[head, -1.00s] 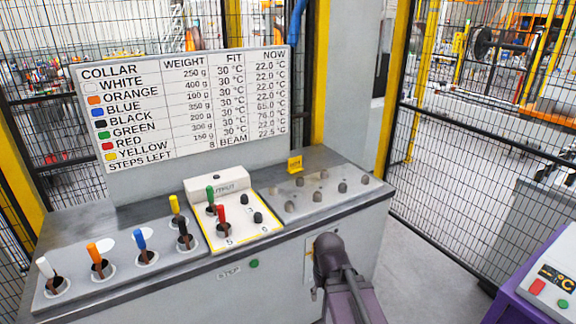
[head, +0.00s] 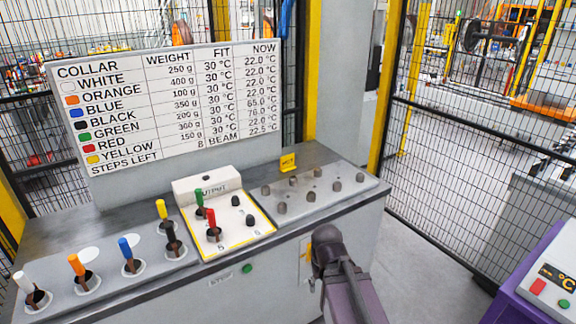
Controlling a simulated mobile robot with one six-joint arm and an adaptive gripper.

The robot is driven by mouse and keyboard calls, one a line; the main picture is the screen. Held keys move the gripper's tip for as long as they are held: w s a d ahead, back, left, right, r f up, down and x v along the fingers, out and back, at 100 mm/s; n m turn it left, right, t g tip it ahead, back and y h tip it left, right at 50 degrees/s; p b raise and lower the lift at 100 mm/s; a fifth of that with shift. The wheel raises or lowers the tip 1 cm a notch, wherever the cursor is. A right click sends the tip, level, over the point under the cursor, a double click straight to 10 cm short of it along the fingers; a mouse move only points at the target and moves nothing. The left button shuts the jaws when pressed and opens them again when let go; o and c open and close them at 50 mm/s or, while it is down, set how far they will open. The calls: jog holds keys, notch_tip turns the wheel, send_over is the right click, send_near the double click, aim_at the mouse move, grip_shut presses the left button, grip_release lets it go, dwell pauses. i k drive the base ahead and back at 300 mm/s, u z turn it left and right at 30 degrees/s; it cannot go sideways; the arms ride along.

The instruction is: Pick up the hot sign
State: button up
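The hot sign is a small yellow plate (head: 288,162) with dark lettering. My arm shows at the bottom right of centre, in front of the bench, low and apart from the sign. My gripper's fingers cannot be made out in this view.
The bench (head: 120,215) holds colored collars in a left plate (head: 105,280), green and red ones in the output box (head: 232,238), and grey pegs on the right plate (head: 345,200). A collar board (head: 170,110) stands behind. A purple console (head: 520,280) is at right.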

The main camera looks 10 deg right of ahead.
aim_at(287, 161)
jog(key=z, duration=0.2)
jog(key=i, duration=1)
jog(key=u, duration=0.25)
